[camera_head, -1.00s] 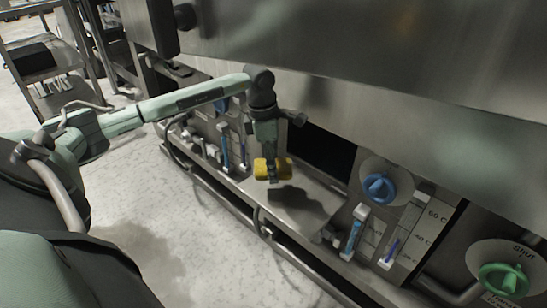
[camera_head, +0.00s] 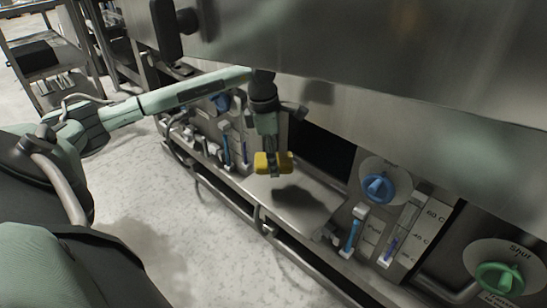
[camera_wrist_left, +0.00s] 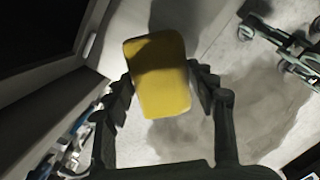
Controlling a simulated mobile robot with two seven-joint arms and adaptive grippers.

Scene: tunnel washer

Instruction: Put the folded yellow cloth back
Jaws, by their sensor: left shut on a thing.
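The folded yellow cloth (camera_head: 262,163) is a small thick pad held between the fingers of my left gripper (camera_head: 273,168). It hangs above a bare metal shelf, and a dark shadow lies on the shelf under it. In the left wrist view the cloth (camera_wrist_left: 162,85) fills the space between the two dark fingers of my left gripper (camera_wrist_left: 160,92). It looks clear of any surface. My right gripper does not show.
The metal shelf (camera_head: 312,211) is clear, with a dark opening (camera_head: 325,150) behind it. To the right are a blue knob (camera_head: 378,187), blue gauge tubes (camera_head: 354,233) and a green knob (camera_head: 500,279). A large steel panel (camera_head: 400,70) overhangs above. A pipe rail runs along the shelf's front.

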